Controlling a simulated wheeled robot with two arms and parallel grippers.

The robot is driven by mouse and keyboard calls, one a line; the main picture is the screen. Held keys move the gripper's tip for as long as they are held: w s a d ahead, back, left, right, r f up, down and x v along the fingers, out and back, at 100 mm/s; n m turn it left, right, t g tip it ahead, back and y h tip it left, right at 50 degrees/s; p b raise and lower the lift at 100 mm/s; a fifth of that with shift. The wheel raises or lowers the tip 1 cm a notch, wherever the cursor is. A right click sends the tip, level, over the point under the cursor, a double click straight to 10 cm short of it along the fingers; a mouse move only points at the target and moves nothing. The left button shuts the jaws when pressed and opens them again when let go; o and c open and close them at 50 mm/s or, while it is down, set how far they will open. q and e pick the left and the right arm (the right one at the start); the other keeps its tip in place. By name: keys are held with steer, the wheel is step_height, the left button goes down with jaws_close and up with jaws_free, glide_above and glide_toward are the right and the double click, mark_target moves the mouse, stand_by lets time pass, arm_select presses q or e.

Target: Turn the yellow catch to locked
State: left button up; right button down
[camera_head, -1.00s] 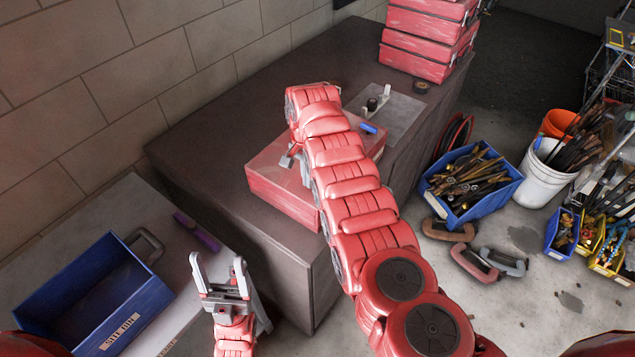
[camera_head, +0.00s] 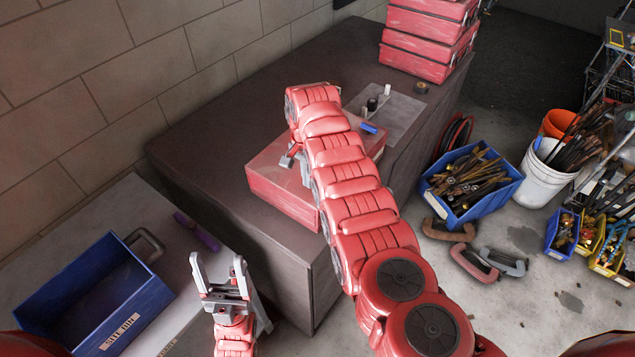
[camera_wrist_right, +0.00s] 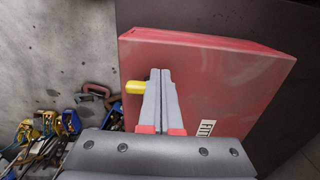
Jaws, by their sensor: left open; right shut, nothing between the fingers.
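The yellow catch (camera_wrist_right: 135,87) shows in the right wrist view as a short yellow bar against the face of the red box (camera_wrist_right: 215,75). It points left from beside my right fingertips (camera_wrist_right: 160,78). The fingers are shut together, with nothing between them, and cover the bar's right end; I cannot tell whether they touch it. In the head view the red box (camera_head: 270,185) lies on the dark bench, and my right arm hides its middle and the catch. My left gripper (camera_head: 220,270) is open and empty, low at the left, away from the box.
A blue bin (camera_head: 95,300) and a purple object (camera_head: 197,232) are on the left table. A blue piece (camera_head: 368,128) is at the box's far edge, near a grey plate (camera_head: 400,115) with small posts. Stacked red boxes (camera_head: 425,45) stand behind. Tool bins (camera_head: 470,180) are on the floor.

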steer(key=shift+s+d+r+p, duration=0.15)
steer(key=shift+s+p, duration=0.1)
steer(key=shift+p, duration=0.95)
steer(key=shift+s, duration=0.15)
step_height(320, 180, up, 6)
steer(key=shift+f, duration=0.15)
